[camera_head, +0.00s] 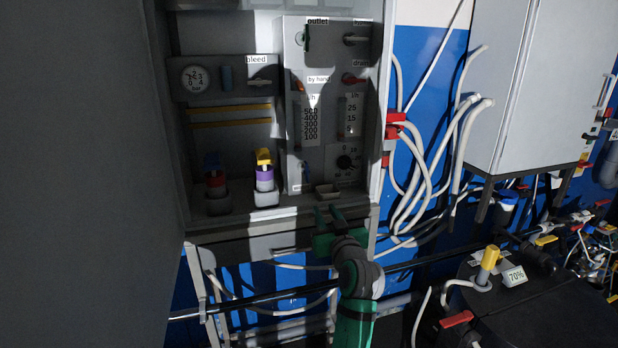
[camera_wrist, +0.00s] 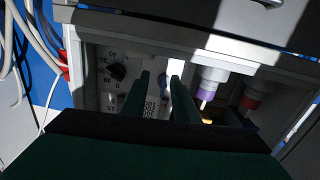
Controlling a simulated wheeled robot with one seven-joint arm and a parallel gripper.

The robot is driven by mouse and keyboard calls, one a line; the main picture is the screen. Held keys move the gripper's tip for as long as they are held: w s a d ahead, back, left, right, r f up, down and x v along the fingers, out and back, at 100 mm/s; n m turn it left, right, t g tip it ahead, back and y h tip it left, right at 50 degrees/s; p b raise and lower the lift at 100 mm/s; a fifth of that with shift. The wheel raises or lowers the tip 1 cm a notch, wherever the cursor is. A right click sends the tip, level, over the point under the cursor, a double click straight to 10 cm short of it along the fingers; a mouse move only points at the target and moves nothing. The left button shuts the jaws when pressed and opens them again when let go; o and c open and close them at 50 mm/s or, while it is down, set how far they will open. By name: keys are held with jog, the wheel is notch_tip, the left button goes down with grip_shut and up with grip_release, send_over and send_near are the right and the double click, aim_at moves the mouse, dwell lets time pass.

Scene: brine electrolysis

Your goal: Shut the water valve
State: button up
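A grey panel (camera_head: 320,95) inside the open cabinet carries several small valve handles. None of the labels that I can read says water, so I cannot tell for certain which is the water valve. A small blue handle (camera_head: 305,172) sits at the panel's lower left, above a white label too small to read. A blue part (camera_wrist: 164,82) also shows between my fingers in the wrist view. My gripper (camera_head: 328,214) is green, below and in front of the panel. In the wrist view its two fingers (camera_wrist: 161,98) are apart, and I see nothing held.
Two bottles with purple (camera_head: 264,178) and red (camera_head: 215,182) bands stand on the cabinet floor at left. A gauge (camera_head: 194,78) and bleed handle (camera_head: 259,81) are above. The cabinet's lower edge (camera_head: 240,229) lies near my gripper. Hoses (camera_head: 410,190) hang at right.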

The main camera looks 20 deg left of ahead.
jog(key=n, duration=0.1)
send_near(308, 173)
jog(key=s+d, duration=0.1)
jog(key=shift+y, duration=0.4)
jog(key=x, duration=1)
jog(key=shift+w+f, duration=0.2)
jog(key=shift+a, duration=0.1)
grip_shut()
